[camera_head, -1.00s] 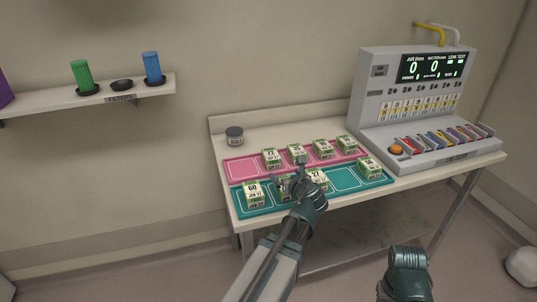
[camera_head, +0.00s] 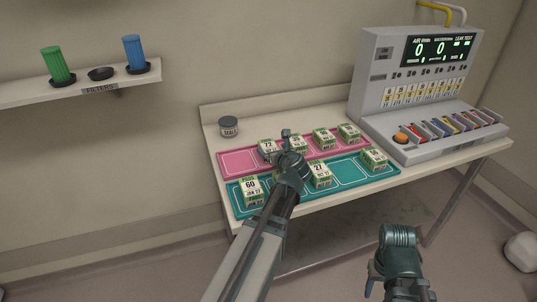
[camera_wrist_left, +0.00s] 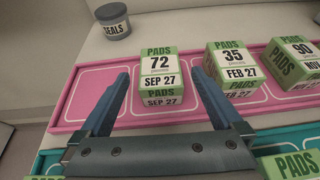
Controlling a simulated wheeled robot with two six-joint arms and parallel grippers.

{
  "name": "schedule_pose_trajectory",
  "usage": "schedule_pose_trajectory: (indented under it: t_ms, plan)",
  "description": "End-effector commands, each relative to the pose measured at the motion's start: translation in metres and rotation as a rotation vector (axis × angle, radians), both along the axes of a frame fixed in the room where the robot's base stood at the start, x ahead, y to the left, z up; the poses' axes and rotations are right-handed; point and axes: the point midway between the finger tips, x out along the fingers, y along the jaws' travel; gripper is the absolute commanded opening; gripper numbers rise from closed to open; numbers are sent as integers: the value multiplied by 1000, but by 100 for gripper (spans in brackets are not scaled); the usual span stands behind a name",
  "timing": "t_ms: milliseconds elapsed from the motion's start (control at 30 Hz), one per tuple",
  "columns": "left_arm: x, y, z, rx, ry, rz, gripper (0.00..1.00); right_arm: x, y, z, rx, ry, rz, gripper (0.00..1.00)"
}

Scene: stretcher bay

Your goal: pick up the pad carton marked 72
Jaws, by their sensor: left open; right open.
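The pad carton marked 72 (camera_head: 267,147), a white box with green PADS bands, sits on the pink mat (camera_head: 238,162), partly covered by my left gripper in the head view. In the left wrist view the 72 carton (camera_wrist_left: 158,65) stands upright just beyond and between the finger ends, its label SEP 27 facing me. My left gripper (camera_wrist_left: 158,82) is open and empty, its two blue fingers spread to either side of the carton's near face. It also shows over the mats in the head view (camera_head: 277,143). My right gripper (camera_head: 385,285) is low at the front, away from the table.
Cartons marked 35 (camera_wrist_left: 234,65) and 90 (camera_wrist_left: 292,62) stand to the right on the pink mat. The teal mat (camera_head: 345,172) in front holds cartons 60 (camera_head: 251,190), 27 (camera_head: 320,176) and others. A SEALS jar (camera_head: 228,126) stands behind; a tester console (camera_head: 420,90) is at right.

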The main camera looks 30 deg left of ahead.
Motion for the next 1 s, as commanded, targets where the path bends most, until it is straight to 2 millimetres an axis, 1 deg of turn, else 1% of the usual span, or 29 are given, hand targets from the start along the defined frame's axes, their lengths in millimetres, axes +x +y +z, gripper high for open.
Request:
schedule_pose_trajectory:
  t_ms: [33, 100, 233, 533, 667, 833, 900, 1000]
  plan:
    - [8, 7, -7, 0, 0, 2, 100, 0, 0, -7, 0, 0, 0, 50]
    - [13, 14, -10, 0, 0, 2, 100, 0, 0, -9, 0, 0, 0, 50]
    - [19, 20, -12, 0, 0, 0, 100, 0, 0, -12, 0, 0, 0, 50]
    - [22, 24, -14, 0, 0, 1, 100, 0, 0, -14, 0, 0, 0, 50]
    - [32, 34, -21, -1, 1, 2, 100, 0, 0, -21, 0, 0, 0, 50]
    - [49, 52, -31, 1, 1, 2, 100, 0, 0, -31, 0, 0, 0, 50]
    - [53, 57, -34, 1, 1, 2, 100, 0, 0, -34, 0, 0, 0, 50]
    - [54, 59, -33, -1, -1, 0, 100, 0, 0, -33, 0, 0, 0, 50]
